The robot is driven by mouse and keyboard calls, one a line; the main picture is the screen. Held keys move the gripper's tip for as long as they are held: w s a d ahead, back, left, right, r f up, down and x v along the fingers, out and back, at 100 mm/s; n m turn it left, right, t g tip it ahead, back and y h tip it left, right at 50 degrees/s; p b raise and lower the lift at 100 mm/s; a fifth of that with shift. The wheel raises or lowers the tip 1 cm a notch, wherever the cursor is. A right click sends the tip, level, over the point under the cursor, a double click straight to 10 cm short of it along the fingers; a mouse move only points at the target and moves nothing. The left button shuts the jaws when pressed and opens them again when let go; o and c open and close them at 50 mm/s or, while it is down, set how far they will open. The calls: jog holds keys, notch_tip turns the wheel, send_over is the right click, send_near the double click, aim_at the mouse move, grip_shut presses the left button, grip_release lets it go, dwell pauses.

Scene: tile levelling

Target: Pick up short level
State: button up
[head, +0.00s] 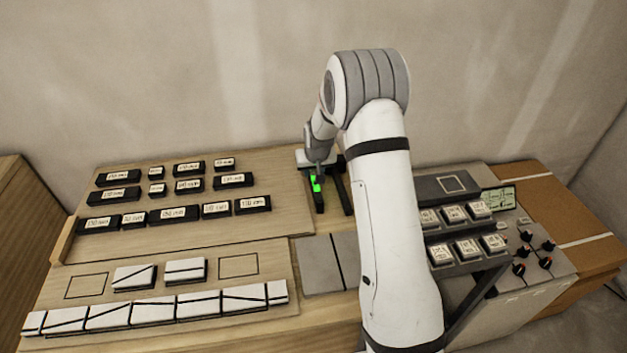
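A short dark bar with a bright green block on it (317,185), which looks like the short level, lies on the wooden table just left of my arm. My gripper (318,172) points down right at its far end. The wrist and the small size hide the fingers, so I cannot tell whether they are open, or touch or hold the bar. A longer dark bar (342,194) lies close on the right, partly hidden by my arm.
Several black labelled blocks (174,214) stand on a wooden board to the left. White tiles with black lines (108,316) lie in front on another board. Grey plates (322,265) lie near the middle. A panel with buttons and knobs (535,265) stands at right.

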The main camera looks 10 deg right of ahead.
aim_at(313, 177)
jog(key=shift+p+x, duration=0.95)
jog(key=shift+x, duration=2.35)
jog(key=shift+s+d, duration=0.1)
jog(key=shift+d, duration=0.05)
jog(key=shift+c, duration=0.3)
grip_shut()
